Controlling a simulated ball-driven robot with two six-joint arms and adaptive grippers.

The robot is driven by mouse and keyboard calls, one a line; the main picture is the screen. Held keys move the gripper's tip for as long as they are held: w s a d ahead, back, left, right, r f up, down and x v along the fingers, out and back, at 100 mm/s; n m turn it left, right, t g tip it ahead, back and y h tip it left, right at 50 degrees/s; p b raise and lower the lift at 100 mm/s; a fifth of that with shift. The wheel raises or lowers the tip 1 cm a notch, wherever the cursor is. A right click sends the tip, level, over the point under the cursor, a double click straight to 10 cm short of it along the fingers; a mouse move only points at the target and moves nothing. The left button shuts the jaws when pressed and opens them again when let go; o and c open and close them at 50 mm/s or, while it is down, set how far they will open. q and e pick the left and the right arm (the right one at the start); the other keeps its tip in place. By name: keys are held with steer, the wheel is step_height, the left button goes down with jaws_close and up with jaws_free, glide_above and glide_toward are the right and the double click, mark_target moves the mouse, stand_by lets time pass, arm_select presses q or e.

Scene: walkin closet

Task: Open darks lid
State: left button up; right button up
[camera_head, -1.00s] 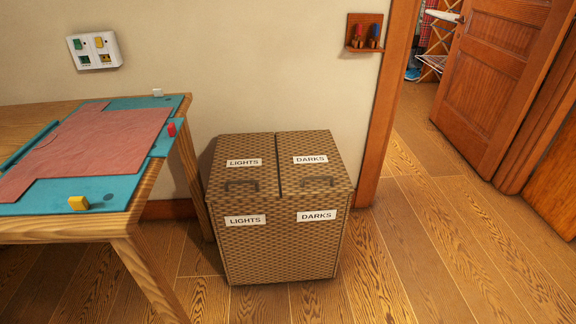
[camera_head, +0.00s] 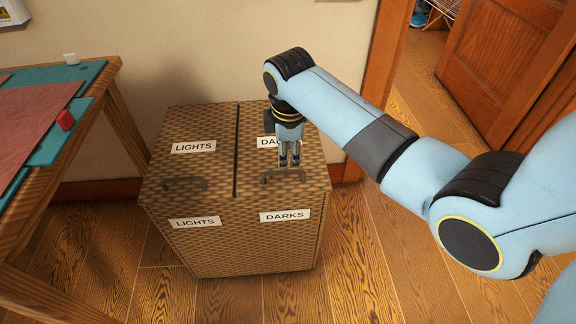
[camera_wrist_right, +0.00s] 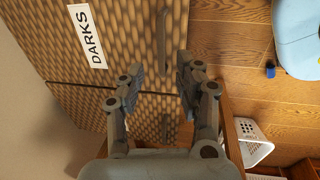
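The woven hamper (camera_head: 232,240) stands against the wall with two lids side by side, both closed. The right lid, the darks lid (camera_head: 255,120), has a white DARKS label, partly covered by my gripper, and a dark handle (camera_head: 283,178) near its front edge. My right gripper (camera_head: 289,163) points down just above that handle, fingers apart. In the right wrist view, the open right gripper (camera_wrist_right: 160,68) has the darks handle (camera_wrist_right: 163,40) ahead between its fingers, with no clear contact. The lights lid (camera_head: 190,130) is on the left. My left gripper is out of view.
A wooden table (camera_head: 112,72) with teal and pink sheets and a red block (camera_head: 65,120) stands left of the hamper. A wooden door (camera_head: 500,65) is at the upper right. A white basket (camera_wrist_right: 250,135) shows in the wrist view. Wood floor lies clear in front.

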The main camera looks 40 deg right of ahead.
mark_target(288, 171)
steer(key=f, duration=0.2)
steer(key=f+b, duration=0.1)
steer(key=f, duration=0.1)
steer(key=w+f+b, duration=0.1)
steer(key=f, duration=0.1)
steer(key=shift+d, duration=0.3)
steer(key=shift+d+f, duration=0.1)
steer(key=shift+f, duration=0.35)
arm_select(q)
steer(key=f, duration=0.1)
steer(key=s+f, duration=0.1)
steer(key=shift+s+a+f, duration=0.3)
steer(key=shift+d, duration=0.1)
arm_select(e)
jaws_close()
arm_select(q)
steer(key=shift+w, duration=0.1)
